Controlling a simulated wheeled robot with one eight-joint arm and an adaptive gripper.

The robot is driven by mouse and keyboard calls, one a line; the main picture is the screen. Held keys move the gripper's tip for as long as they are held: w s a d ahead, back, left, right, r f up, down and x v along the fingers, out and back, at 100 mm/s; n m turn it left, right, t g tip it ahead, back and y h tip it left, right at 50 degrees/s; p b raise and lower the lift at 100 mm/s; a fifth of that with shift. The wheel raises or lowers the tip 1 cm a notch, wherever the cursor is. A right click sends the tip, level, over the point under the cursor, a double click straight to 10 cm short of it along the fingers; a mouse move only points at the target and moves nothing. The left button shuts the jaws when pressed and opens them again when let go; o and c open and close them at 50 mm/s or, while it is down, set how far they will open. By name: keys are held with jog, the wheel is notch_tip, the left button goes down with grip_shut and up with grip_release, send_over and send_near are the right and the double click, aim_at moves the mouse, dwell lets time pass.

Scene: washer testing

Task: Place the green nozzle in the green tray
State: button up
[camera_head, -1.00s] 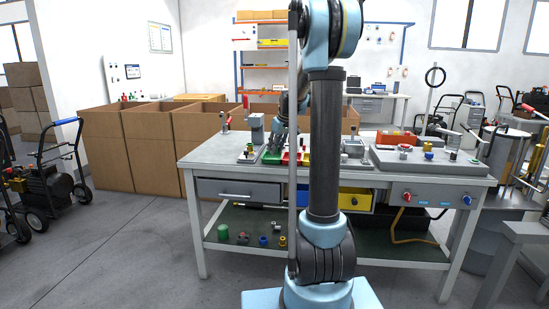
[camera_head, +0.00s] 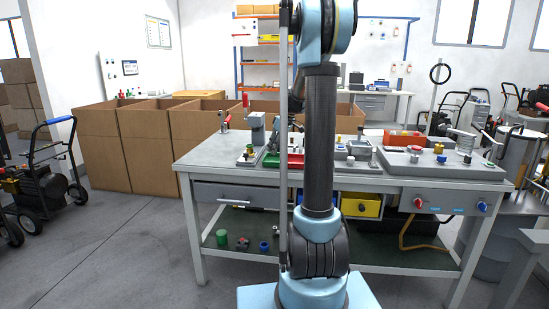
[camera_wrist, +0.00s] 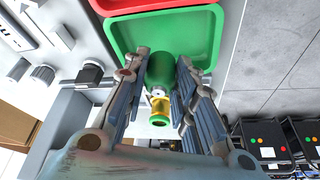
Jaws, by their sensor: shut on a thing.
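The green nozzle (camera_wrist: 159,68) has a green body and a brass-coloured end. It lies between the fingers of my gripper (camera_wrist: 164,62) in the wrist view, and the gripper is shut on it. The green tray (camera_wrist: 219,30) is behind the nozzle in that view, with its floor beyond the fingertips. I cannot tell whether the nozzle touches the tray. In the head view the green tray (camera_head: 271,160) shows on the workbench at the left of my arm.
A red tray (camera_wrist: 125,5) adjoins the green one. The workbench (camera_head: 225,150) also carries fixtures on both sides, including a grey control panel (camera_head: 445,164) at right. Cardboard boxes (camera_head: 125,150) stand behind it at left.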

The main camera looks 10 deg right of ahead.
jog(key=shift+f, duration=2.05)
jog(key=o, duration=1.1)
jog(key=shift+c, duration=0.2)
jog(key=v, duration=1.2)
jog(key=s+a+f+m, duration=0.1)
jog(key=s+a+m, duration=0.2)
jog(key=s, duration=1.1)
jog(key=s+f+m+h, duration=0.1)
jog(key=s+f+m, duration=0.1)
jog(key=s+f, duration=0.3)
jog(key=s+f+m+h, duration=0.1)
jog(key=s+f, duration=0.5)
jog(key=s, duration=0.7)
jog(key=s+f+m+h, duration=0.1)
jog(key=s+f+m, duration=0.2)
jog(key=s+f, duration=0.3)
jog(key=s, duration=0.3)
jog(key=shift+a+m+g, duration=0.3)
jog(key=shift+s, duration=0.1)
